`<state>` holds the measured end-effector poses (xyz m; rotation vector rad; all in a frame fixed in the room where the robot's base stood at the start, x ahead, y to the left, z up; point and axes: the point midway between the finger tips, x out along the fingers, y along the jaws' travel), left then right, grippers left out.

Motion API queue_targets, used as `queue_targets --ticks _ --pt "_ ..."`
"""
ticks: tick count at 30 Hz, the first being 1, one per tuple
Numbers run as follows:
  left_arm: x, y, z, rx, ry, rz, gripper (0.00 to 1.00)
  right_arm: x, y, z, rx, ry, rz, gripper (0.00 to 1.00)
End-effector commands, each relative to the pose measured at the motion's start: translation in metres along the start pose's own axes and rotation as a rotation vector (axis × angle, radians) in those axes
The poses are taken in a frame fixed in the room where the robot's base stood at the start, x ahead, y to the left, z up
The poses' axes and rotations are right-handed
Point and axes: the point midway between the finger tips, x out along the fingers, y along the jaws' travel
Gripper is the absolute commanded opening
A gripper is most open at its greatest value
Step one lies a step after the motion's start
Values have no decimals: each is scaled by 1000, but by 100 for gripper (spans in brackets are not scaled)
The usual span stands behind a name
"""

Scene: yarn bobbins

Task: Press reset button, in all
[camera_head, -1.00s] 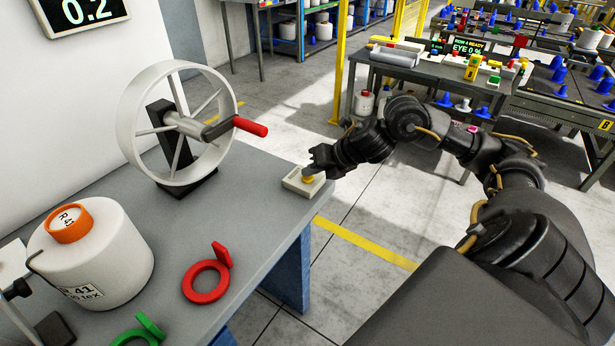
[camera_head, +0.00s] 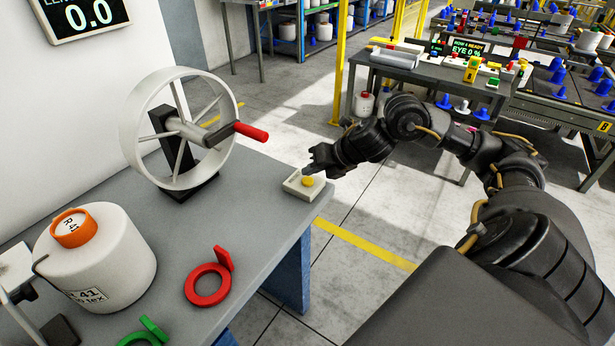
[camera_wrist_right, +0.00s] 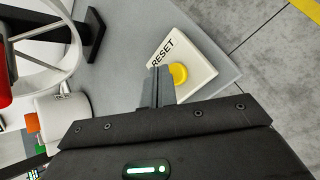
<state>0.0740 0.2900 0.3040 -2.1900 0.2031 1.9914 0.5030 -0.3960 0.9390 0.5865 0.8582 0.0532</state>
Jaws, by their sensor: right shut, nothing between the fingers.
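The reset button is a yellow round cap (camera_head: 308,181) on a pale box (camera_head: 302,187) at the far right corner of the grey table. In the right wrist view the yellow cap (camera_wrist_right: 178,74) sits on the box marked RESET (camera_wrist_right: 192,56). My right gripper (camera_head: 316,163) is shut and empty, its fingertips close beside and above the button. I cannot tell whether they touch it. The wall display (camera_head: 84,18) reads 0.0. My left gripper is not in view.
On the table (camera_head: 255,200) stand a white wheel with a red handle (camera_head: 250,131), a white bobbin with an orange top (camera_head: 100,260), a red ring (camera_head: 207,284) and a green piece (camera_head: 146,331). Other workbenches (camera_head: 400,70) stand beyond the floor.

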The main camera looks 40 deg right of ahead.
Motion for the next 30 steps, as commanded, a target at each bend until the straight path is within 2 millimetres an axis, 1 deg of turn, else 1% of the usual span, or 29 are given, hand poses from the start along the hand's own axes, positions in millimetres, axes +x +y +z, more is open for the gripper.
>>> queue_targets --ticks 11,14,24,27,30 --pt "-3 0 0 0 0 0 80 -2 2 2 0 -1 0 0" --pt "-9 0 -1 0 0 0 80 -7 5 5 0 -1 1 0" --pt "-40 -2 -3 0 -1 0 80 -31 23 23 0 -1 1 0" --pt "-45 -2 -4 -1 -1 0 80 -35 26 26 0 -1 1 0" --pt "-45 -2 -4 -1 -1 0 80 -36 26 26 0 0 1 0"
